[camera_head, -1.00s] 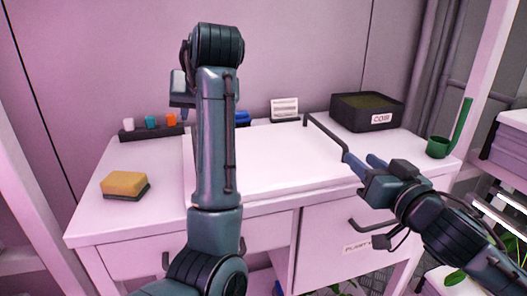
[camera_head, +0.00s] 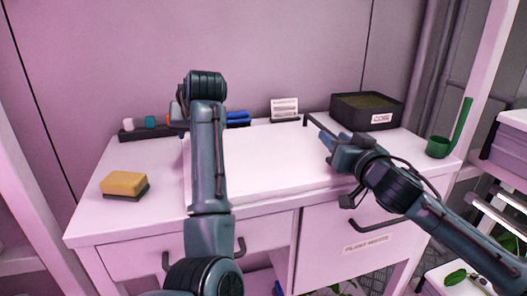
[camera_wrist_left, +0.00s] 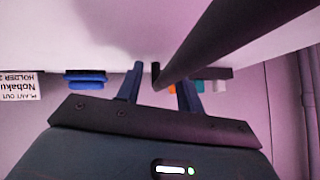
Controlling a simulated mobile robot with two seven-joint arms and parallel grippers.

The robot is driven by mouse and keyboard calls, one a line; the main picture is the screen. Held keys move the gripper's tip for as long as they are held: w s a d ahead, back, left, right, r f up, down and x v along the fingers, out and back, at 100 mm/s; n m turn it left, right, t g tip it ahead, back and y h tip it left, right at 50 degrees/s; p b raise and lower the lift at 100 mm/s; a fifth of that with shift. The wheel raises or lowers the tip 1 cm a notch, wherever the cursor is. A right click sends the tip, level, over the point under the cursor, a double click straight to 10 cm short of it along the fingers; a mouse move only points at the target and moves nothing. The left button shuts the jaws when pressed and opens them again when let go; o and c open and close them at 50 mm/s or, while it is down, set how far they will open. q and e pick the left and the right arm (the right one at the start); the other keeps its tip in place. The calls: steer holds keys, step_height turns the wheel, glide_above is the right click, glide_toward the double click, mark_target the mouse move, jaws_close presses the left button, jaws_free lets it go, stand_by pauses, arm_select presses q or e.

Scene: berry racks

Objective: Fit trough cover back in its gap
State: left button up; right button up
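A flat white panel (camera_head: 262,160), which I take for the trough cover, lies on the white bench, its top a little above the bench top. A dark bar handle (camera_head: 314,123) stands along its right end. My right gripper (camera_head: 334,137) is at the near part of this handle with its fingers apart; whether they touch it is unclear. In the left wrist view, a dark bar (camera_wrist_left: 195,50) runs between the spread fingers of my left gripper (camera_wrist_left: 158,90), with space beside it.
A yellow sponge (camera_head: 124,184) lies at the bench's left. A dark rack with coloured bottles (camera_head: 150,124), a blue item (camera_head: 238,118), a label card (camera_head: 284,108) and a black COIR tray (camera_head: 366,112) line the back. A green scoop (camera_head: 438,147) stands at right.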

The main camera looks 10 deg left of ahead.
arm_select(q)
jaws_close()
arm_select(e)
jaws_close()
arm_select(q)
steer(key=shift+r, duration=0.15)
arm_select(e)
steer(key=shift+r, duration=0.1)
